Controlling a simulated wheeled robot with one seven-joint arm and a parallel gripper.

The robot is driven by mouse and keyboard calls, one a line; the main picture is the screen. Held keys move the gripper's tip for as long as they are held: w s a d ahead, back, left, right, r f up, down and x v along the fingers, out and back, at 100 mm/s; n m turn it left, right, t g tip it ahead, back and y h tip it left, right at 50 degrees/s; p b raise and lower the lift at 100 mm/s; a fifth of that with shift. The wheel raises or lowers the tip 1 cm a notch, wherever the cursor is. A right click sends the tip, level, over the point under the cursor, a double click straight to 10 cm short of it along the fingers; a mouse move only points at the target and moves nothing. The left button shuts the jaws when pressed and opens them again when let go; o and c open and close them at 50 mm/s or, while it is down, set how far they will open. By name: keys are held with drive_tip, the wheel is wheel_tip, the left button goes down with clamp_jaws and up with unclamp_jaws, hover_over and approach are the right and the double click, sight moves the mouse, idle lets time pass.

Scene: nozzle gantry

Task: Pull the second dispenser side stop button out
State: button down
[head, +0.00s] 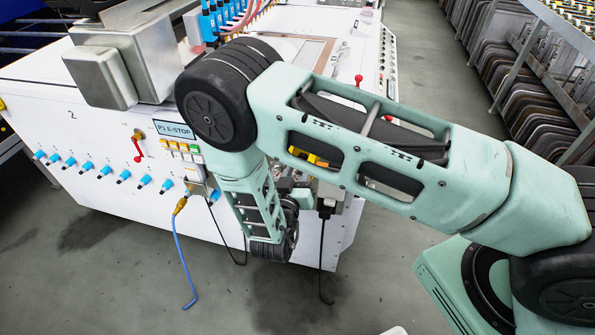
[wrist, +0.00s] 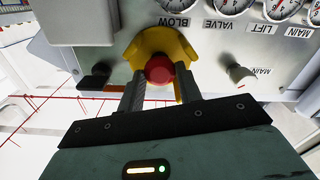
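A red stop button (wrist: 159,69) sits in a yellow collar (wrist: 157,44) on a grey panel in the wrist view. My gripper (wrist: 161,82) is open, with one dark finger on each side of the button. In the head view my arm hides the button and my fingertips. A bit of yellow (head: 312,158), possibly the collar, shows through an opening in my arm.
Gauges (wrist: 227,4) labelled BLOW, VALVE, LIFT and MAIN line the panel, with a knob (wrist: 240,74) right of the button. A blue cable (head: 181,262) hangs to the floor.

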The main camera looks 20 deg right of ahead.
drive_tip(key=shift+s+a, duration=0.45)
drive_tip(key=shift+s, duration=0.15)
drive_tip(key=c, duration=1.2)
unclamp_jaws()
drive_tip(key=shift+c, duration=0.2)
drive_tip(key=shift+s+a, duration=0.1)
drive_tip(key=b+v, duration=0.2)
drive_tip(key=v, duration=1.5)
drive_tip(key=shift+s, duration=0.1)
